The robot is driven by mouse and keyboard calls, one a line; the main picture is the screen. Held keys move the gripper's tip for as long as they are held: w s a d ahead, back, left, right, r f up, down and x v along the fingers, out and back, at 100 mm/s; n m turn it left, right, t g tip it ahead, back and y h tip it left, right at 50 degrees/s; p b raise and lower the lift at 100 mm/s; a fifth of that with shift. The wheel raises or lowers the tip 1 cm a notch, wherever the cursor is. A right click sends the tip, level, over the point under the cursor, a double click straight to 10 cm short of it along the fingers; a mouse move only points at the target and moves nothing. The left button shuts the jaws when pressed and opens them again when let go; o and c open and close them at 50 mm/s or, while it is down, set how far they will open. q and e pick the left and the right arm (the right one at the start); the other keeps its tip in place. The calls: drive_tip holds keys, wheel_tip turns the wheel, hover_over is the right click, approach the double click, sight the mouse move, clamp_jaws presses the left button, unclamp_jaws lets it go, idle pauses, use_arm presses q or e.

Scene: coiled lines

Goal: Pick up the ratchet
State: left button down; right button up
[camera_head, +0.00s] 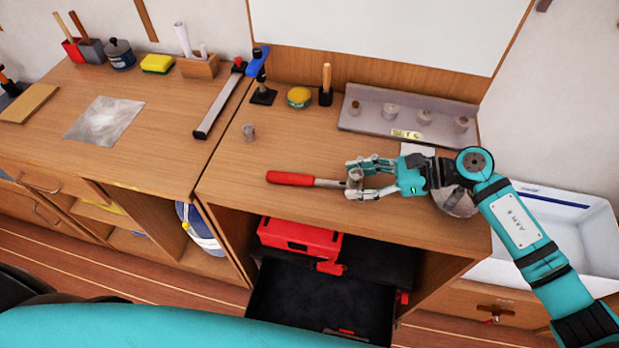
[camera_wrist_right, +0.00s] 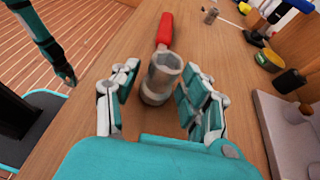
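The ratchet (camera_head: 291,178) lies on the right bench top, its red handle pointing left and its metal shaft running toward my right gripper. My right gripper (camera_head: 356,180) is low over the bench at the ratchet's metal end. In the right wrist view, the gripper's fingers (camera_wrist_right: 158,82) stand apart on both sides of a grey metal socket-like piece (camera_wrist_right: 160,77), with gaps visible. The ratchet's red handle (camera_wrist_right: 165,30) shows beyond it. Whether this piece belongs to the ratchet is unclear. An arm at upper left in the wrist view, seemingly my left, ends in a small dark gripper (camera_wrist_right: 67,76).
A grey rack (camera_head: 380,121) with several sockets stands behind my right gripper. A clamp, yellow tin (camera_head: 299,97) and mallet stand at the back. An open drawer (camera_head: 322,300) juts out below. Bench front is clear.

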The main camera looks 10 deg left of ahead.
clamp_jaws()
drive_tip(key=shift+r, duration=0.1)
drive_tip(key=shift+r, duration=0.1)
drive_tip(key=shift+r+b, duration=0.7)
drive_tip(key=shift+r, duration=0.95)
drive_tip(key=s+a+r+b, duration=0.1)
drive_tip(key=s+a, duration=0.3)
drive_tip(key=s, duration=1.1)
drive_tip(key=shift+s+r+b, duration=0.2)
drive_tip(key=shift+s+b, duration=0.05)
drive_tip(key=shift+b, duration=0.55)
